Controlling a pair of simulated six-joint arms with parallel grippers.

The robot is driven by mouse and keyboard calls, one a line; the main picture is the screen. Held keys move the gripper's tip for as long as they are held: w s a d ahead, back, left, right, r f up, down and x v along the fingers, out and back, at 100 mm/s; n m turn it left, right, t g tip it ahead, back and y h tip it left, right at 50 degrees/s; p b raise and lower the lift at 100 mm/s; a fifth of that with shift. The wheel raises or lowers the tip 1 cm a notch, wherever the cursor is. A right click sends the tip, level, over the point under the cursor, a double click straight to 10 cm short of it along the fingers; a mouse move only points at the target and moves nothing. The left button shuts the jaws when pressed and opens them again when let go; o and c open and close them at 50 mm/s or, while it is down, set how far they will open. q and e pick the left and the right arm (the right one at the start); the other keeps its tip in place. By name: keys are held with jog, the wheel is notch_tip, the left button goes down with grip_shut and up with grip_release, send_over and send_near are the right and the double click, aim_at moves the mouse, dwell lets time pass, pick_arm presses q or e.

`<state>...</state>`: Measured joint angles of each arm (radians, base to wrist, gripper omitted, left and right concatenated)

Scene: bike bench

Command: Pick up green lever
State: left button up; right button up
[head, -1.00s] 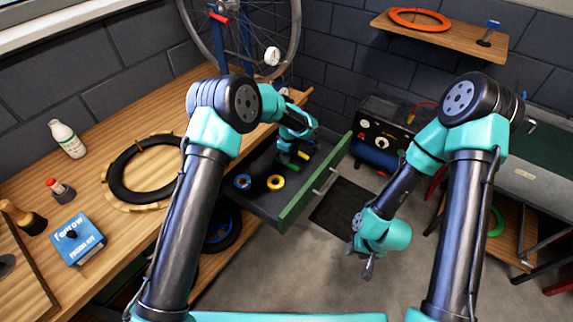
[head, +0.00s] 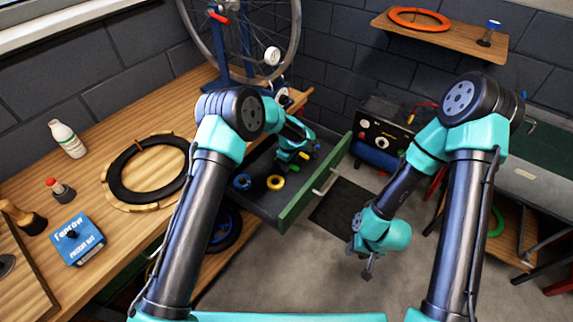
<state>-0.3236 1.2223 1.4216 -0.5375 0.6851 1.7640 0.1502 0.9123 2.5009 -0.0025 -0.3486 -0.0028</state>
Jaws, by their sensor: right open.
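The open drawer (head: 292,205) with a green front holds small coloured parts. My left gripper (head: 287,164) is down inside the drawer at its far end, over the small parts. A small green piece, likely the green lever (head: 303,155), shows right beside this gripper, partly hidden by it. I cannot tell whether the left fingers are open or shut, or whether they touch the lever. My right gripper (head: 367,270) is open and empty above the floor, to the right of the drawer.
A blue ring (head: 242,181) and a yellow ring (head: 275,182) lie in the drawer's near part. The wooden bench (head: 120,115) carries a tyre (head: 146,170), a white bottle (head: 68,139) and a blue box (head: 78,239). A black machine (head: 383,132) stands behind the drawer.

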pick_arm(q)
jog(key=shift+c, duration=0.4)
grip_shut()
notch_tip(320, 180, up, 10)
dwell(0.8)
dwell(0.4)
